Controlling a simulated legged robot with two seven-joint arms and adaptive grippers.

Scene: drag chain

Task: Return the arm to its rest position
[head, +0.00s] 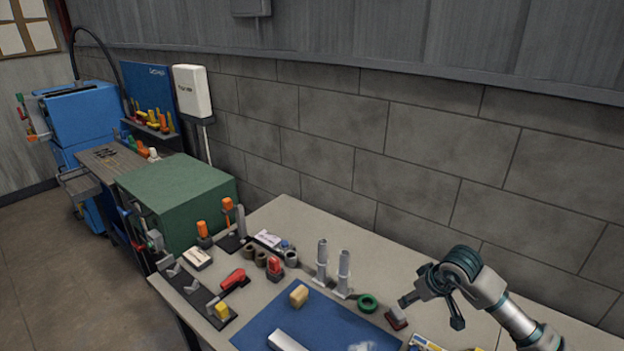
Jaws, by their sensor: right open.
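My right gripper (431,306) comes in from the right on my grey and teal arm. It is open, with its fingers spread apart, and I see nothing between them. It hangs over the right part of the workbench (282,217), near a small red and dark item (396,318) and a green ring (368,303). I cannot tell its exact height above the bench. My left gripper is not in view. I cannot make out a drag chain for certain.
Two grey upright posts (343,272) stand left of my right gripper. A blue mat (318,327) with a yellowish block (299,295) lies in front. A green box (176,200) stands at the bench's far left. A block wall (420,150) rises behind.

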